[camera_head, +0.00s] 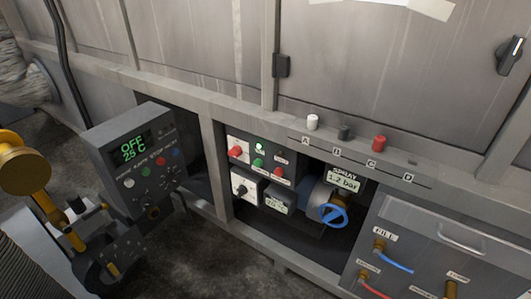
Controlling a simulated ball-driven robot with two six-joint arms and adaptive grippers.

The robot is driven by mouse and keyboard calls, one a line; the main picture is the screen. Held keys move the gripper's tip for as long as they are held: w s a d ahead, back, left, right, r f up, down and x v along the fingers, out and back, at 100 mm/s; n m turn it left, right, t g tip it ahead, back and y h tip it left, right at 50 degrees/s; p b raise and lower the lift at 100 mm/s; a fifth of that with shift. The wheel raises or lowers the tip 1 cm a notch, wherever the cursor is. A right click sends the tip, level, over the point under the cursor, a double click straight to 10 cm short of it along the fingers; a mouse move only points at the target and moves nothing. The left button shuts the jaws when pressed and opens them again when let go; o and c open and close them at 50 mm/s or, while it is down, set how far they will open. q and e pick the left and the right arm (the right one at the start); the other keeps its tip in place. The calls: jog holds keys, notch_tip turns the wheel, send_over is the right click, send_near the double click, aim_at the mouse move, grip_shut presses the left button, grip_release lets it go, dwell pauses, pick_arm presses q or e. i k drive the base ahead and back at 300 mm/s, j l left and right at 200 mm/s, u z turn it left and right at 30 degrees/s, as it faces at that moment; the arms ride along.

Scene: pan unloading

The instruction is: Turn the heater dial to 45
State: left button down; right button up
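A white box (246,185) with a black dial (242,190) on its face stands in the open bay under the grey cabinet. It is likely the heater control, but its label and scale are too small to read. A small box with a display (279,201) stands to its right, its digits unreadable. At the left, a dark control panel (132,155) shows a green display reading OFF and 25 C, with several coloured buttons below.
Above the dial is a panel (262,155) with red and green buttons and a green lamp. To the right are a blue handwheel (333,215) and a spray gauge (343,180) reading about 1.2 bar. The frame post (216,168) edges the bay's left.

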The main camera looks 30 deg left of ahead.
aim_at(241, 189)
jog(key=k+j, duration=0.1)
jog(key=k+j+u, duration=0.1)
jog(key=u, duration=0.3)
jog(key=j+u, duration=0.2)
jog(key=u, duration=0.2)
jog(key=k+j+u, duration=0.1)
jog(key=j+u, duration=0.25)
jog(key=l, duration=0.15)
